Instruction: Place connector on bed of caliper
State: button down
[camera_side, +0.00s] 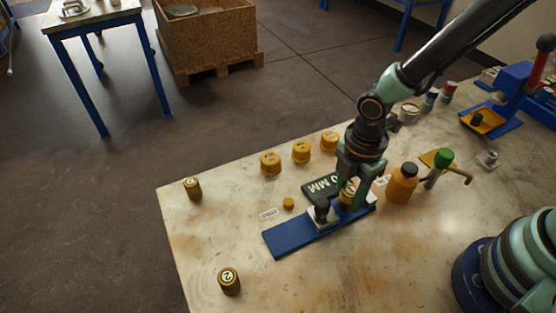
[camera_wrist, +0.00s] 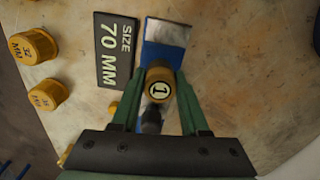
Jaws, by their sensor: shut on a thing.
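My gripper (camera_side: 352,190) points down and is shut on a brass-coloured cylindrical connector (camera_side: 347,196) with a "1" on its top. In the wrist view the connector (camera_wrist: 160,88) sits between the two green fingers (camera_wrist: 158,103). The caliper is a long blue bed (camera_side: 288,239) with a dark knob (camera_side: 322,209) on a pale block. The connector is over the bed, to the right of the knob in the side view. The fingers hide its lower end, so I cannot tell whether it touches the bed. The bed's far end (camera_wrist: 167,33) also shows in the wrist view.
A dark "SIZE 70 MM" plate (camera_side: 318,187) lies beside the caliper. Several yellow caps (camera_side: 270,163) stand behind it. Other brass cylinders stand at the left (camera_side: 192,188) and front (camera_side: 229,282). An orange bottle (camera_side: 401,184) is close on the right.

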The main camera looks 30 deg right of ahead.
aim_at(352, 188)
jog(key=shift+f, duration=0.45)
jog(key=shift+f, duration=0.15)
jog(key=shift+c, duration=2.1)
grip_release()
notch_tip(352, 188, up, 12)
jog(key=shift+f, duration=0.25)
jog(key=d+r+m+t, duration=0.5)
jog(key=d+r+m, duration=0.6)
jog(key=d+m, duration=0.4)
jog(key=m, duration=0.4)
jog(key=shift+w+d+r+t, duration=0.15)
jog(key=shift+w+r+t, duration=0.1)
jog(key=shift+t, duration=0.05)
